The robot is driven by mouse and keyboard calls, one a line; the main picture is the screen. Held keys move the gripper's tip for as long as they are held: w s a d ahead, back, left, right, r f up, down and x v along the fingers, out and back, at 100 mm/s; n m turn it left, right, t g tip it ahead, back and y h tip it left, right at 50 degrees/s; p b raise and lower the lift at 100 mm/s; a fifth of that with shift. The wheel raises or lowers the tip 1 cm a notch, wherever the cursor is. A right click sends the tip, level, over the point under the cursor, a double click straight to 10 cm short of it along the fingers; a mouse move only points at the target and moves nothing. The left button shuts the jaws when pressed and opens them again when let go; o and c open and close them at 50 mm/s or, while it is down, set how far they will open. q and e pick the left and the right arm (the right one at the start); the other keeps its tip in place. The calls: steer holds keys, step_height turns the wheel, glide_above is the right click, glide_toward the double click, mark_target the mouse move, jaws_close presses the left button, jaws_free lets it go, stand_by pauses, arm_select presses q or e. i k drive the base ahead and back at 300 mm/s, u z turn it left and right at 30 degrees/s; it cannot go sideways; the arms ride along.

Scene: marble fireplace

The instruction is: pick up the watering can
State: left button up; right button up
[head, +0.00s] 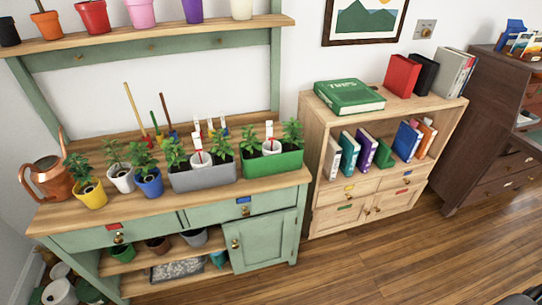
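The watering can (50,181) is copper-coloured with a tall looped handle. It stands upright at the far left end of the green potting bench's wooden top (150,205). A yellow pot with a plant (91,195) stands close on its right and overlaps part of it in the picture. Neither of my grippers shows in the head view.
A white pot (122,180), blue pot (151,187), grey planter (203,178) and green planter (272,164) line the bench top. A shelf of coloured pots (140,35) hangs above. A bookcase (318,150) stands right; wooden floor (400,260) lies clear in front.

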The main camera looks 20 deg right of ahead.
mark_target(49, 174)
steer(key=u, duration=1.35)
steer(key=i, duration=0.65)
steer(key=u, duration=1.1)
